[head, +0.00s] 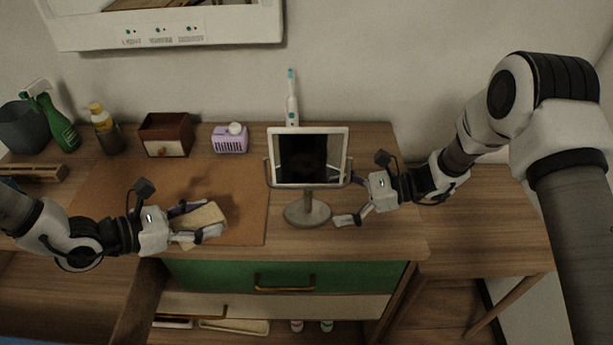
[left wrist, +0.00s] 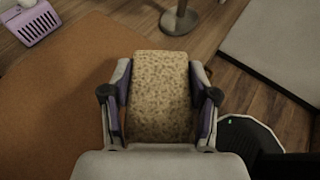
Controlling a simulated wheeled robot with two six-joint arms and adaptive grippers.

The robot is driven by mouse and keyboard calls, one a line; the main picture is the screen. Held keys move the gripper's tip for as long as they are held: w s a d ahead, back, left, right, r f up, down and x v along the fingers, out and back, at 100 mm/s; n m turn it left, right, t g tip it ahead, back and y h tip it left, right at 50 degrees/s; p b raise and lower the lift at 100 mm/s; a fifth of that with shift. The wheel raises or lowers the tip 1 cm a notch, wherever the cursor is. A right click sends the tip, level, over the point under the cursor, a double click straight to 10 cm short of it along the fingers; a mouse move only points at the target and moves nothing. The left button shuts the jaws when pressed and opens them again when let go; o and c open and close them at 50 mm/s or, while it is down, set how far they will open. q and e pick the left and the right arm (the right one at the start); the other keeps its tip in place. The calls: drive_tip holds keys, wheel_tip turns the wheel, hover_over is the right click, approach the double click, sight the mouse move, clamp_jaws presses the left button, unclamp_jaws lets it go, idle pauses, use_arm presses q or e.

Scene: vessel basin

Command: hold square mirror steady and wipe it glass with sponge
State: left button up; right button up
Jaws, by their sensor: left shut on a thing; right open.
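The square mirror (head: 309,157) stands upright on a round-based stand (head: 308,212) on the wooden table; its glass is dark and its frame is white. My left gripper (head: 208,222) is shut on a tan sponge (head: 203,224), left of the mirror and above the brown mat. The sponge (left wrist: 160,95) fills the space between the fingers in the left wrist view. My right gripper (head: 350,199) is open, with its fingers at the right side of the mirror and stand. Whether it touches them I cannot tell. The stand's base also shows in the left wrist view (left wrist: 179,21).
A brown mat (head: 110,200) covers the table's left part. Behind it stand a green spray bottle (head: 60,125), a yellow-capped bottle (head: 106,130), a small wooden box (head: 166,134) and a purple box (head: 229,143). An electric toothbrush (head: 291,103) stands behind the mirror. An open drawer is below.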

sight(313, 210)
drive_tip(key=x, duration=0.4)
drive_tip(key=shift+w+a+f+b, duration=0.15)
drive_tip(key=shift+w+f+b, duration=0.2)
drive_tip(key=shift+w+f, duration=0.05)
drive_tip(key=shift+s+a, duration=0.2)
drive_tip(key=shift+a, duration=0.35)
drive_tip(key=shift+w, duration=0.1)
clamp_jaws()
